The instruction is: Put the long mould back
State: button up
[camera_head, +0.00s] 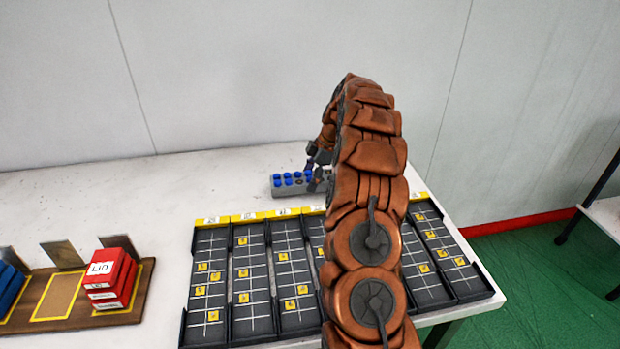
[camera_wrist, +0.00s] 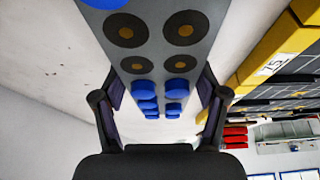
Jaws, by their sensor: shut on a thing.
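The long mould (camera_head: 290,191) is a grey bar with blue plugs and round dark openings along its top. In the head view it is at the rear of the white table, behind the black trays; its right part is hidden by my arm. My gripper (camera_head: 318,170) is at the mould, partly hidden by my arm. In the wrist view the mould (camera_wrist: 152,62) runs between the two fingers of my gripper (camera_wrist: 160,92), which are shut on its sides. I cannot tell whether the mould touches the table.
A row of black trays (camera_head: 209,278) with yellow labels lies along the front of the table (camera_head: 130,203). A wooden rack (camera_head: 50,329) at the left holds red boxes (camera_head: 103,284) and blue ones (camera_head: 10,289). A wall stands close behind. The table's left rear is clear.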

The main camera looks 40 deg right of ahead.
jog(key=shift+f, duration=0.25)
jog(key=shift+f, duration=0.15)
jog(key=o, duration=1.8)
jog(key=shift+c, duration=0.2)
jog(key=b+v, duration=0.2)
jog(key=v, duration=0.8)
jog(key=shift+v, duration=1.1)
jog(key=shift+a, duration=0.15)
